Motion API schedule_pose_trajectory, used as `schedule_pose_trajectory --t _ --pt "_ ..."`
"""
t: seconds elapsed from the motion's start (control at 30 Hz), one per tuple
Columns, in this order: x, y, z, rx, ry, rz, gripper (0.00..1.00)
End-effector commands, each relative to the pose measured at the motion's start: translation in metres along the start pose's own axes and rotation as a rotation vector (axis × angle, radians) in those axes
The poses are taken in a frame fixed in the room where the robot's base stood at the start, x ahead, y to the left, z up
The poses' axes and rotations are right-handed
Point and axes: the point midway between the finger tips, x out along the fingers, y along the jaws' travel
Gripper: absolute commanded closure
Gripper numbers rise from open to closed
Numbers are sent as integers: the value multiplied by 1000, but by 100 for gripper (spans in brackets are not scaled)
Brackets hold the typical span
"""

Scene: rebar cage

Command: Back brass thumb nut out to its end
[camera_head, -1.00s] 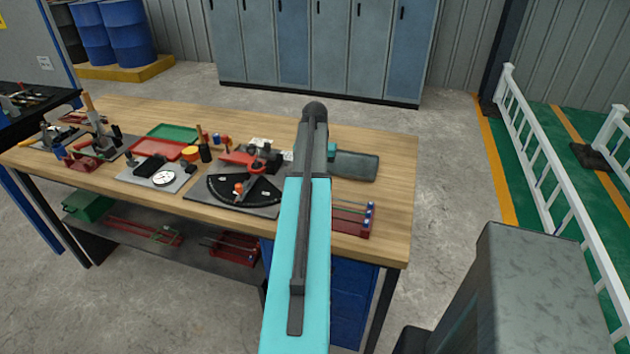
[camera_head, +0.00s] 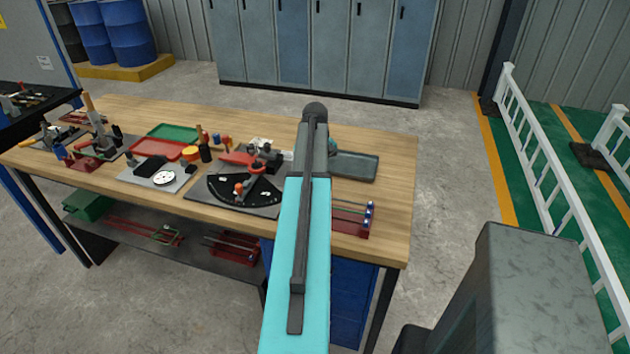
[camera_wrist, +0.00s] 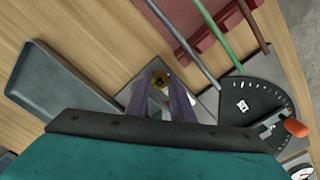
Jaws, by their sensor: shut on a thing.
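The brass thumb nut (camera_wrist: 160,80) shows in the wrist view as a small gold piece between my fingertips, over a small grey plate. My gripper (camera_wrist: 161,88) has a finger on each side of the nut and is shut on it. The fingers and the gripper body hide the near part of the fixture, and the nut's thread and end cannot be made out. In the head view my arm hides the nut and the fingertips.
A grey tray (camera_wrist: 62,80) lies left of the fixture. On the right are a black quadrant plate (camera_wrist: 258,95) with an orange-knobbed lever (camera_wrist: 295,128) and a red rack (camera_wrist: 190,22) with long rods. Other tools crowd the left of the wooden bench (camera_head: 396,190).

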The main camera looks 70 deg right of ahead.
Motion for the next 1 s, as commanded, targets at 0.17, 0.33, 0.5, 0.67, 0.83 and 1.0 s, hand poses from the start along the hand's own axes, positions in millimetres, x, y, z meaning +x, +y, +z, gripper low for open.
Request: schedule_pose_trajectory --t 0.17,0.33,0.5,0.67,0.83,1.0 --pt "-1 1 -1 -13 3 1 100" --pt "-1 1 -1 -12 4 1 100" --pt "-1 1 -1 -11 4 1 62" --pt "0 0 -1 -11 2 1 60" --pt "0 0 0 -10 2 1 60" --pt "-4 0 -1 -10 2 1 60"
